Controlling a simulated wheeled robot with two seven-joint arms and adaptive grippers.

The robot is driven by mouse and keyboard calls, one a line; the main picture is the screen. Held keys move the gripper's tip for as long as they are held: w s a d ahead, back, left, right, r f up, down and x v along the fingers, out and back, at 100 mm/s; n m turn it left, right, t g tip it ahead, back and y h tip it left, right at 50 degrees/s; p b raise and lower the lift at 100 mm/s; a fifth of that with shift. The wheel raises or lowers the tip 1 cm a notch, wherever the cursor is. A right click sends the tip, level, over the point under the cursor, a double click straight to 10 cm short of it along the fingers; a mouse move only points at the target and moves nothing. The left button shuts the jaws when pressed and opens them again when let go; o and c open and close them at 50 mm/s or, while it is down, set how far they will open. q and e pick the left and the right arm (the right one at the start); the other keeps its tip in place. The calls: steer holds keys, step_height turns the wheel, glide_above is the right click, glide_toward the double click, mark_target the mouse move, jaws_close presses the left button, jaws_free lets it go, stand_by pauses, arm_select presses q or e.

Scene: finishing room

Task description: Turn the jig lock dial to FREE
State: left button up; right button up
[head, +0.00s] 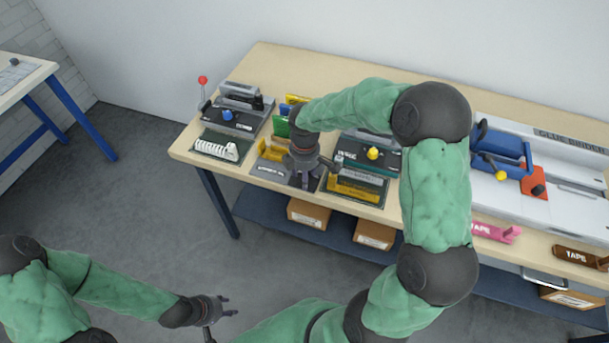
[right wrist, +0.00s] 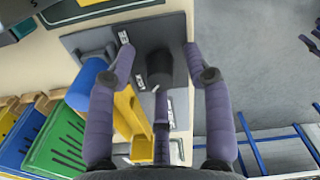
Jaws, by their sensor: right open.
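The jig lock dial is a black round knob (right wrist: 160,68) on a dark grey plate (right wrist: 150,30) in the right wrist view. White labels lie on the plate around it; one seems to read LOCK, the others are hard to read. A small light mark shows at the knob's near edge; its exact pointing is unclear. My right gripper (right wrist: 160,75) is open, its three fingers spread around the knob; contact cannot be told. In the head view my right gripper (head: 308,172) hides the dial above the plate (head: 272,171). My left gripper (head: 226,306) is open and empty, away from the table.
A blue cylinder (right wrist: 95,75) and a yellow part (right wrist: 130,112) stand close beside the dial. In the head view, a device with a blue knob (head: 227,115) and one with a yellow knob (head: 373,153) flank the jig on the bench (head: 262,60).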

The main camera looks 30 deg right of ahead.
steer(key=shift+c, duration=0.3)
jaws_close()
steer(key=shift+m, duration=0.3)
steer(key=m+p, duration=0.1)
steer(key=m, duration=0.7)
steer(key=shift+m, duration=0.4)
steer(key=m, duration=0.4)
steer(key=shift+m, duration=2.2)
